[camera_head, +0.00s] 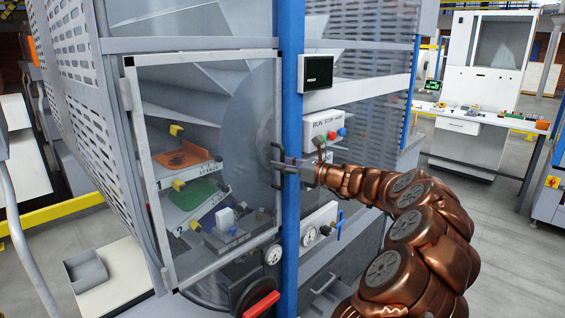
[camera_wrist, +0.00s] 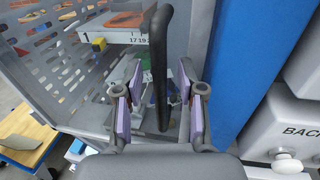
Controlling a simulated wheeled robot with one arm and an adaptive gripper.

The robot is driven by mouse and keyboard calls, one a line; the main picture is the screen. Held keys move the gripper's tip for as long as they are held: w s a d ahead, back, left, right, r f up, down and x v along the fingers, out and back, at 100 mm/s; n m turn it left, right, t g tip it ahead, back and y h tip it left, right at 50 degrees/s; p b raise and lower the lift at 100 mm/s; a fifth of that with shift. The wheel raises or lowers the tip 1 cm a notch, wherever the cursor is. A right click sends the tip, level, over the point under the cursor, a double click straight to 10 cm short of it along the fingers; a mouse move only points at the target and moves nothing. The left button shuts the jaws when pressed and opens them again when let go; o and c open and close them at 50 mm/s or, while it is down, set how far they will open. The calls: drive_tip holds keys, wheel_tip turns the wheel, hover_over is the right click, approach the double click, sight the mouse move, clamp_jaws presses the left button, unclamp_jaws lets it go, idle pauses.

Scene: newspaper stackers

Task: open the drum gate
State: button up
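The drum gate (camera_head: 147,185) is a clear panel in a grey metal frame on the front of the machine, and it looks shut. Its black upright bar handle (camera_head: 281,150) is at the gate's right edge, beside the blue post. My gripper (camera_head: 287,164) reaches the handle from the right. In the wrist view, the handle (camera_wrist: 160,65) stands between my two fingers (camera_wrist: 160,100) with purple pads. The fingers are apart, with a visible gap on each side of the handle. Part of the handle is hidden by my gripper in the head view.
The blue post (camera_head: 291,120) stands right of the gate. A run/stop panel (camera_head: 325,128), gauges (camera_head: 273,255) and a red lever (camera_head: 262,304) are close by. Labelled shelves (camera_head: 185,160) show behind the panel. A grey bin (camera_head: 86,271) is at lower left. Open floor lies at right.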

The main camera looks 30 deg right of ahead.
drive_tip(key=shift+w, duration=0.1)
drive_tip(key=shift+c, duration=0.2)
clamp_jaws()
idle(0.5)
